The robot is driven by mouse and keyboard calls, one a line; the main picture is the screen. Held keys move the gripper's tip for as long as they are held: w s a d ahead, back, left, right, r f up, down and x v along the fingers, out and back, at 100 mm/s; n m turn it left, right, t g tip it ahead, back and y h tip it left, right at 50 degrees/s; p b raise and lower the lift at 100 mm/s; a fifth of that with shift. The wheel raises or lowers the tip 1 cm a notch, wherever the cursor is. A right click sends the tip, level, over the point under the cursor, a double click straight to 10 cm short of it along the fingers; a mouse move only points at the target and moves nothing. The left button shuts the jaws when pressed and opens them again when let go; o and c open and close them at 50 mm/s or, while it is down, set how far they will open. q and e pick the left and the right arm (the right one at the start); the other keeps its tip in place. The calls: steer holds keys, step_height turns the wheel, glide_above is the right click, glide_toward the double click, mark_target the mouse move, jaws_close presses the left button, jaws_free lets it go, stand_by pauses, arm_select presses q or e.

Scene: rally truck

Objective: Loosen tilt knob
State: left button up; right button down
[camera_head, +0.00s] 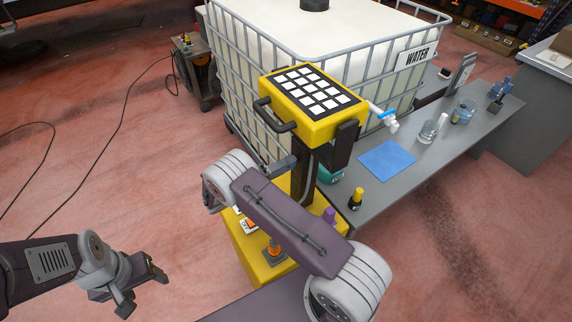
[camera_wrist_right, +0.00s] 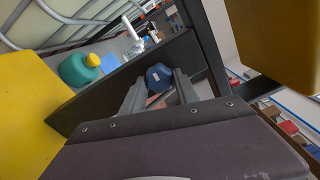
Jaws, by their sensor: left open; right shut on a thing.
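The dark blue tilt knob (camera_wrist_right: 158,76) sits between the fingertips of my right gripper (camera_wrist_right: 161,84) in the right wrist view. That gripper is shut on it. In the head view my right gripper (camera_head: 287,163) reaches in beside the dark post under the yellow panel head (camera_head: 318,122), which has a grid of white squares on top. The knob itself cannot be made out there. My left gripper (camera_head: 143,281) is open and empty, over the floor at the lower left.
A caged water tank (camera_head: 345,45) stands close behind the panel. A grey bench (camera_head: 435,160) at the right holds a blue cloth (camera_head: 387,159), jars and a yellow-capped bottle (camera_head: 356,199). The left floor is mostly clear, with cables.

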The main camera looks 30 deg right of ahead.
steer(key=shift+r+n, duration=0.15)
steer(key=shift+n, duration=0.45)
steer(key=c, duration=1.1)
jaws_free()
steer(key=shift+c, duration=0.2)
steer(key=shift+o, duration=1.2)
steer(key=shift+d, duration=0.15)
steer(key=a+b, duration=0.2)
steer(key=a, duration=0.7)
steer(key=shift+s, duration=0.3)
